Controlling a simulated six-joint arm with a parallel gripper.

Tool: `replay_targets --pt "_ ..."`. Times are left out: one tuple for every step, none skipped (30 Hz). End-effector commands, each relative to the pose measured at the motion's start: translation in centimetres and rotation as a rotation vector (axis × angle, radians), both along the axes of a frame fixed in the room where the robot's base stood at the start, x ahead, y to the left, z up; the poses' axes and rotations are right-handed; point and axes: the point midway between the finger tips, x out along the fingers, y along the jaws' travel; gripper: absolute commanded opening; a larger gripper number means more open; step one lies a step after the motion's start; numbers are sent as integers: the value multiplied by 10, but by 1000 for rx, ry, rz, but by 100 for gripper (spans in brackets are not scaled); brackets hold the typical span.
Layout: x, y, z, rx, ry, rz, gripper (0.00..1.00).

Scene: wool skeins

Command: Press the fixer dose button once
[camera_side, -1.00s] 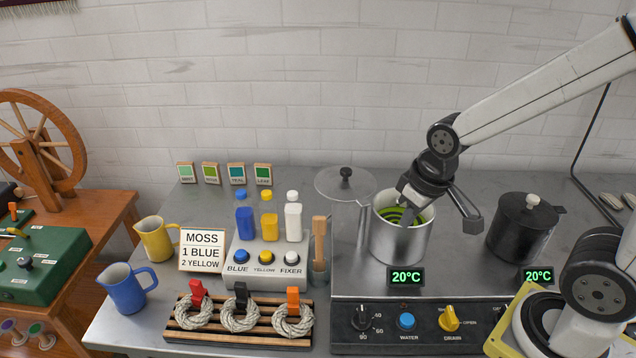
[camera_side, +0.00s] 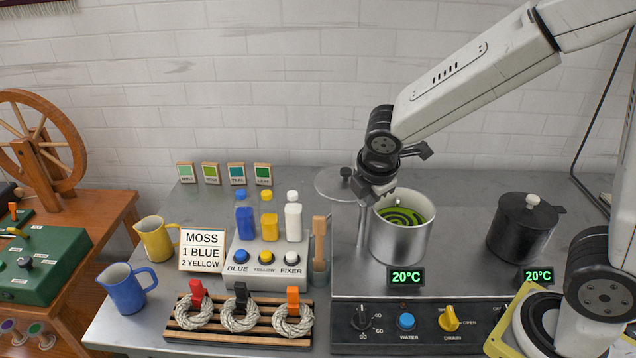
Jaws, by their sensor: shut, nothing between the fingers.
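The fixer dose button (camera_side: 292,258) is a white round button at the right end of the dispenser's front (camera_side: 262,282), above the label FIXER. The blue button (camera_side: 241,257) and the yellow button (camera_side: 266,258) are to its left. A white bottle (camera_side: 293,217) stands behind the fixer button. My gripper (camera_side: 366,200) is shut and empty, pointing down by the left rim of the open steel pot (camera_side: 398,245), up and right of the button and apart from it. The pot holds green liquid with a spiral pattern.
A wooden-handled tool in a glass jar (camera_side: 319,262) stands between the dispenser and the stove. A clear round lid (camera_side: 333,184) on a post is behind my gripper. Skeins on a wooden rack (camera_side: 238,337) lie in front. A MOSS card (camera_side: 201,250) stands left.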

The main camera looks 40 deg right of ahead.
Motion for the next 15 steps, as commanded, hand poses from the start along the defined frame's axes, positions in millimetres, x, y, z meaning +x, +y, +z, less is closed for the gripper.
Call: replay_targets --pt "7 3 -1 -39 12 83 0" --pt "11 4 -1 -65 21 136 0" --pt "16 6 -1 -99 32 207 0" --pt "20 8 -1 -124 40 259 0" --pt "24 9 -1 -151 48 311 0" --pt "29 11 -1 -187 60 379 0" --pt "33 13 -1 -213 70 430 0" --pt "37 15 -1 -240 79 482 0" --pt "42 18 -1 -277 92 550 0" --pt "46 20 -1 -305 101 600 0" --pt "50 22 -1 -332 111 651 0" --pt "55 25 -1 -370 124 718 0" --pt "59 27 -1 -398 134 769 0" --pt "63 30 -1 -427 144 819 0" --pt "69 33 -1 -465 159 885 0"
